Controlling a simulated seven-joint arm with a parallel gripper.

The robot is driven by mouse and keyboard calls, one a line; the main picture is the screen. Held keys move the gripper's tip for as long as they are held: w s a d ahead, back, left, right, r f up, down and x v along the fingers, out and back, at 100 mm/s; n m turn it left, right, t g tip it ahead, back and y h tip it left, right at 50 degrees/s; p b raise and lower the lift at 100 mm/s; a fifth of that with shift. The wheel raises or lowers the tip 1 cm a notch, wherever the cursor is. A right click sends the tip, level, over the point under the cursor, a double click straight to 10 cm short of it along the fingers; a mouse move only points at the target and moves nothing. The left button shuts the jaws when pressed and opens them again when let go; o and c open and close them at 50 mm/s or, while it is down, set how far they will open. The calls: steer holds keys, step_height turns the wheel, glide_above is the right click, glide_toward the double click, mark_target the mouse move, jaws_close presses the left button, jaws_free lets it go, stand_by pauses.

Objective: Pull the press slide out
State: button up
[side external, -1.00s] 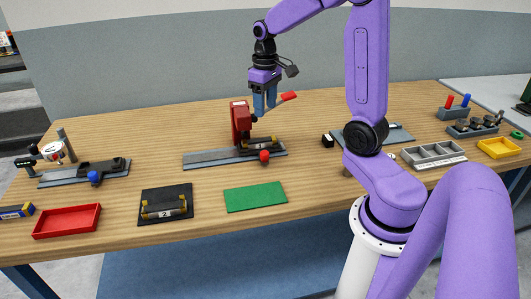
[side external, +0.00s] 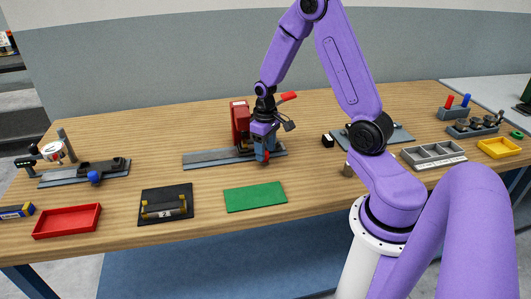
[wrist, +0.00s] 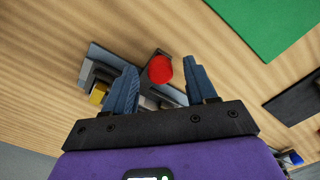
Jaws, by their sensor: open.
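The red press (side external: 239,121) with its red-tipped lever (side external: 287,96) stands on a grey base rail (side external: 212,157) in the middle of the table. My gripper (side external: 262,158) points down at the front of the press and covers most of the slide in the side view. In the wrist view, the red ball knob (wrist: 160,69) of the slide shows between the two blue fingers of my gripper (wrist: 163,85). The fingers are open, with a gap on each side of the knob. I cannot tell how far the knob is below the fingertips.
A red tray (side external: 67,221) and a gauge fixture with a blue knob (side external: 94,178) are at left. Grey trays (side external: 433,155) stand at right.

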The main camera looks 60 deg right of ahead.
steer(key=shift+f, duration=0.95)
jaws_close()
steer(key=w+a, duration=1.2)
steer(key=shift+w+a, duration=0.15)
steer(key=shift+a, duration=0.15)
jaws_free()
steer(key=shift+a, duration=0.1)
steer(key=shift+d+r, duration=0.1)
steer(key=shift+d, duration=0.1)
